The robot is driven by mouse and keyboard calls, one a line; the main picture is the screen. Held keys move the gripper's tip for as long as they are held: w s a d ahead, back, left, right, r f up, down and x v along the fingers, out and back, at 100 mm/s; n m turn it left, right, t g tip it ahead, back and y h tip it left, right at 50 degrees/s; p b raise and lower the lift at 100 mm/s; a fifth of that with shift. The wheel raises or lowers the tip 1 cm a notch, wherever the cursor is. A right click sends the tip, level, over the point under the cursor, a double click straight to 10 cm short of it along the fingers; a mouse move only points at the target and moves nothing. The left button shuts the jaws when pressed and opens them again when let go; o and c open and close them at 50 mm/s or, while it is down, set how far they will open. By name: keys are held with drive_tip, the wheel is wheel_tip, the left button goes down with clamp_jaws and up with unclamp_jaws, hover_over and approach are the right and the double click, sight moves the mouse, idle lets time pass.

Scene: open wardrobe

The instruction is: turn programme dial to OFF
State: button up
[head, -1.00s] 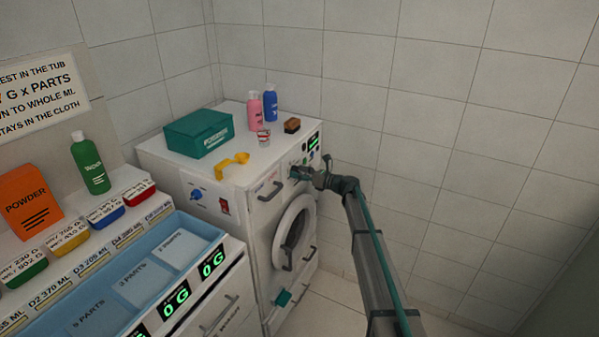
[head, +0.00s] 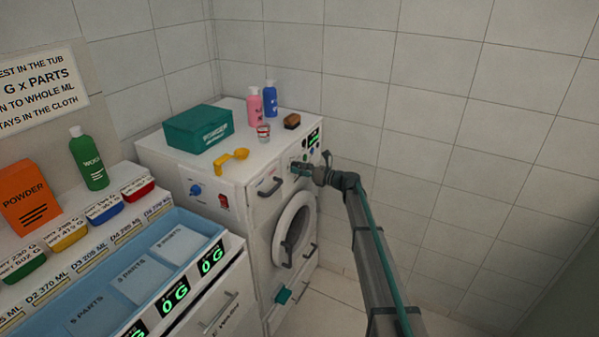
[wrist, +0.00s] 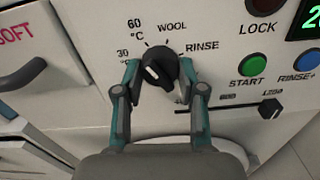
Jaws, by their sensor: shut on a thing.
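The programme dial (wrist: 158,68) is a round black knob with a pale mark on the washing machine's white front panel. Around it I read 30, 60 °C, WOOL and RINSE; no OFF label is readable, and the area below the dial is partly covered by my fingers. My gripper (wrist: 159,76) has its two teal-and-grey fingers on either side of the dial, shut on it. The pale mark sits on the knob's lower left part. In the head view my gripper (head: 298,168) is at the washing machine's (head: 262,215) upper front and hides the dial.
Beside the dial are a green START button (wrist: 252,65), a blue RINSE+ button (wrist: 305,62) and a black slider (wrist: 269,108). The SOFT drawer handle (wrist: 22,75) juts out at left. A teal box (head: 198,130), bottles and a yellow scoop (head: 230,158) stand on top.

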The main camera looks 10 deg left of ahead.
drive_tip(key=n+b, duration=1.8)
drive_tip(key=b, duration=0.8)
drive_tip(key=shift+w+n, duration=0.1)
drive_tip(key=shift+n, duration=0.3)
drive_tip(key=shift+r+b, duration=0.1)
drive_tip(key=shift+b, duration=0.25)
drive_tip(key=o, duration=1.1)
drive_tip(key=shift+o, duration=0.2)
drive_tip(key=shift+d, duration=0.15)
drive_tip(key=v, duration=1.2)
drive_tip(key=shift+n, duration=0.3)
